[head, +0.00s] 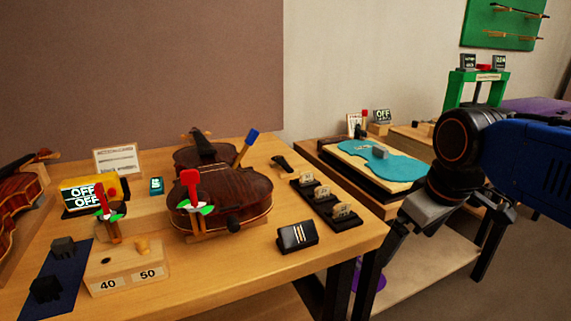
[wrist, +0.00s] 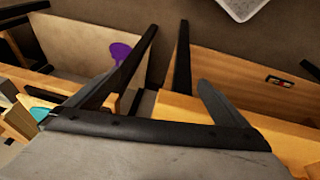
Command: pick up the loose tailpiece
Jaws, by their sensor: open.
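A small dark piece that looks like the loose tailpiece (head: 282,162) lies on the wooden bench (head: 262,268), to the right of the brown violin (head: 222,197) and behind the row of small cards. My gripper (head: 425,212) is off the right side of the bench, well apart from the tailpiece. In the wrist view my gripper (wrist: 152,92) is open with nothing between its fingers. That view looks down past bench edges and legs to the floor, and the tailpiece does not show in it.
A blue-handled tool (head: 246,147) stands up behind the violin. Black holders with cards (head: 322,194) and a dark striped box (head: 297,236) sit near the bench's right edge. A second bench with a teal plate (head: 380,160) stands beyond. A purple stool (wrist: 121,53) is below.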

